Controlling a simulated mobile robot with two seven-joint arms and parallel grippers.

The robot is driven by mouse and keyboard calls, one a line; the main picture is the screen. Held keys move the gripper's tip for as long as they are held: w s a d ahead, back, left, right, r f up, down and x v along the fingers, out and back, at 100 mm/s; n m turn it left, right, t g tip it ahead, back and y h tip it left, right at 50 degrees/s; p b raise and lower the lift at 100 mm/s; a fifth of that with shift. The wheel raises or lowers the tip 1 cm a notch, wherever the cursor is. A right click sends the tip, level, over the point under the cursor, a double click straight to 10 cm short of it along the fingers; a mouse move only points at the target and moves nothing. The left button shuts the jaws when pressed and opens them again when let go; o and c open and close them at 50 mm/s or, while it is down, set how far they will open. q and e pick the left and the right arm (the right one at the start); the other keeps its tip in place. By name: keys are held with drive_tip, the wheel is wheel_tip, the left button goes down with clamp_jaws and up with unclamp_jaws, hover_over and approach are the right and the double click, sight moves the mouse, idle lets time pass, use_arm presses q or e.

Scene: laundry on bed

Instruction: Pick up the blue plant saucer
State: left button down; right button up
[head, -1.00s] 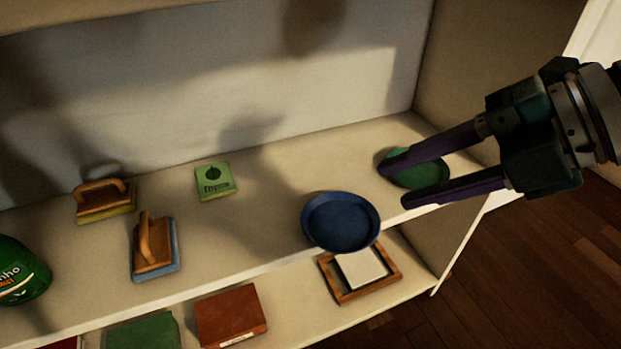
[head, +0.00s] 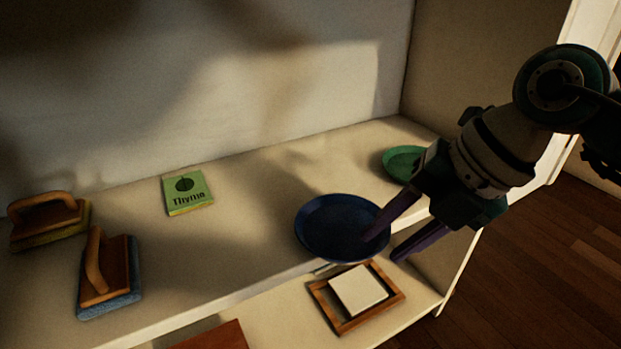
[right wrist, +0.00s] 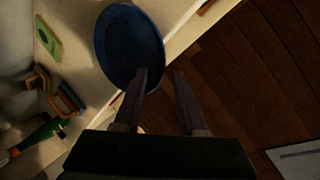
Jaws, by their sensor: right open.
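The blue plant saucer (head: 338,228) lies near the front edge of the upper shelf in the head view. It also shows in the right wrist view (right wrist: 127,42). My right gripper (head: 382,248) is open and empty at the saucer's right side. One finger overlaps the saucer's right rim in the picture, and the other is off the shelf's front edge. I cannot tell whether the finger touches the saucer. In the right wrist view the gripper (right wrist: 160,72) has one finger against the saucer's outline and the other over the floor. My left gripper is not in view.
A green saucer (head: 400,160) lies behind my right gripper, partly hidden. A Thyme packet (head: 187,192) and two wooden-handled brushes (head: 108,275) (head: 45,222) are to the left. A wooden frame with a white block (head: 358,290) sits on the lower shelf.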

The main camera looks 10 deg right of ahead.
drive_tip(key=shift+c, duration=0.3)
clamp_jaws()
idle(1.1)
